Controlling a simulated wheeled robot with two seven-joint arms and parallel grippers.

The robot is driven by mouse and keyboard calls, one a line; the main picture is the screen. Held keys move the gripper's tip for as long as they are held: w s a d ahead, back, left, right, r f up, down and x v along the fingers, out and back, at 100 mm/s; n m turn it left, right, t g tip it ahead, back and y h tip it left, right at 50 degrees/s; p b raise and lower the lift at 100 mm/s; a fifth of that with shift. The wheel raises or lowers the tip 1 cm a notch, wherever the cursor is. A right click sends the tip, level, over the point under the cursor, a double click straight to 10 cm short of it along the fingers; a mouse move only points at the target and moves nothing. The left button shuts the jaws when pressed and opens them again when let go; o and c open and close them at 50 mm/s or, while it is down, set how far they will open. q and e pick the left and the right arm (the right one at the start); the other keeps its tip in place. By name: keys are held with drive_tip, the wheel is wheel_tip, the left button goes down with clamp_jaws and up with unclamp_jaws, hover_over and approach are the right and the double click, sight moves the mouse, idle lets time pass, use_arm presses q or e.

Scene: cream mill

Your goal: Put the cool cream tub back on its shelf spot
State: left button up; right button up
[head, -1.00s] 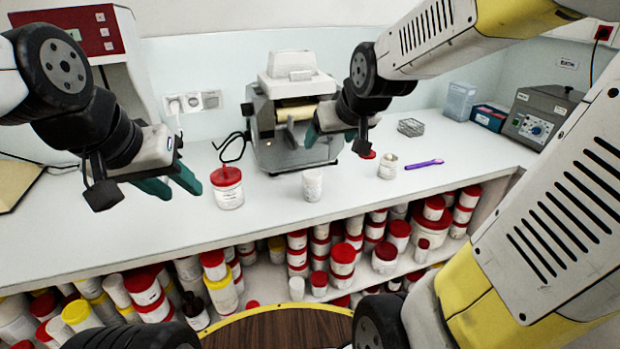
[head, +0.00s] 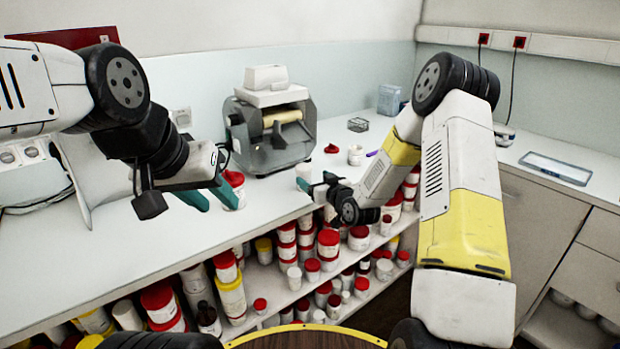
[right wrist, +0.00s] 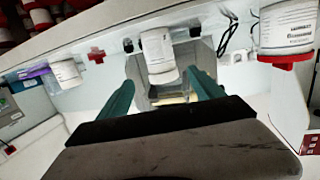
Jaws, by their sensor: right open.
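A plain white tub (head: 304,172) stands upright on the bench near its front edge; in the right wrist view it appears upside down (right wrist: 158,48), ahead of and between the teal fingers. A larger red-lidded tub (head: 233,188) stands to its left, also in the right wrist view (right wrist: 288,30). I cannot read which label is the cool cream. My right gripper (head: 313,190) is open and empty, low at the bench edge, close to the white tub and partly covering it.
A roller mill (head: 270,130) stands behind the tubs. An open white jar (head: 355,155) and a loose red lid (head: 332,149) lie to the right. The shelf (head: 268,285) under the bench is crowded with red-lidded tubs, with some bare board at its front.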

sight(308, 174)
drive_tip(key=x, duration=0.7)
drive_tip(key=shift+w+a, duration=0.2)
drive_tip(key=shift+a, duration=0.1)
drive_tip(key=shift+r, duration=0.1)
clamp_jaws()
